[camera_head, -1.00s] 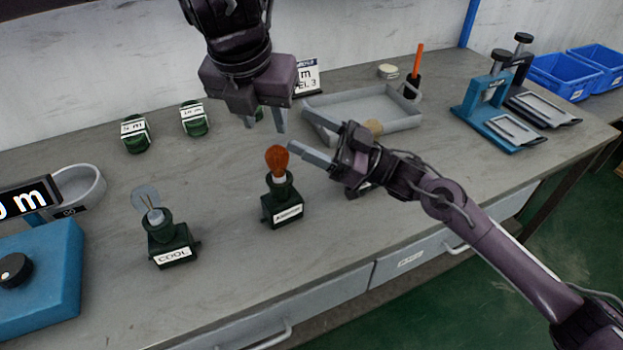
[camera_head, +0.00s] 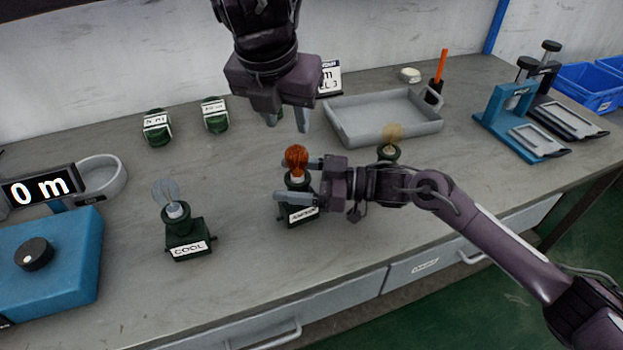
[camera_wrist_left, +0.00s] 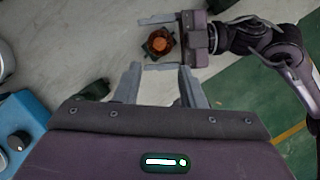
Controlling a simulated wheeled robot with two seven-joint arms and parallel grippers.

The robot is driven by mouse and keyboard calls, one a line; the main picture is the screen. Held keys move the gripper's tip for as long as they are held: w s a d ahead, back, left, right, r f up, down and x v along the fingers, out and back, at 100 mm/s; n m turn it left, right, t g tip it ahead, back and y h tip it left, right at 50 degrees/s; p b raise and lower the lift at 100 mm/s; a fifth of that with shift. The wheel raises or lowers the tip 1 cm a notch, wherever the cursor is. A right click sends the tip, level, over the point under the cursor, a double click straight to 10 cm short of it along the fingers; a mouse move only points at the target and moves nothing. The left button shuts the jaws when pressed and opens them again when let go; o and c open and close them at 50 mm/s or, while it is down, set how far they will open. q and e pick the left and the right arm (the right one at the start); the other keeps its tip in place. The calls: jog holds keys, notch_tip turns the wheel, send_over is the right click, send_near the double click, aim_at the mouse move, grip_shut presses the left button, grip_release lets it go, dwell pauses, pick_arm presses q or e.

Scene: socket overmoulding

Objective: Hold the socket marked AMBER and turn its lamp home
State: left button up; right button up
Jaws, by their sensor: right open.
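The dark green socket (camera_head: 287,217), whose small front label I cannot read surely, stands upright on the bench with an orange lamp (camera_head: 297,157) in its top. My right gripper (camera_head: 283,181) is open, with one finger on each side of this socket below the lamp; whether they touch it I cannot tell. In the left wrist view the orange lamp (camera_wrist_left: 159,43) shows between the right fingers (camera_wrist_left: 156,43). My left gripper (camera_head: 289,123) is open and empty, pointing down above and behind the lamp. Its fingers (camera_wrist_left: 161,85) stand apart in the left wrist view.
The COOL socket (camera_head: 184,236) with a clear lamp stands to the left. Another socket (camera_head: 388,153) with a pale lamp stands behind my right arm. A grey tray (camera_head: 345,133), blue fixture (camera_head: 493,130) and blue box (camera_head: 60,275) with a dial are around. Bench front is clear.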

jog(key=shift+a, duration=0.4)
jog(key=shift+c, duration=0.4)
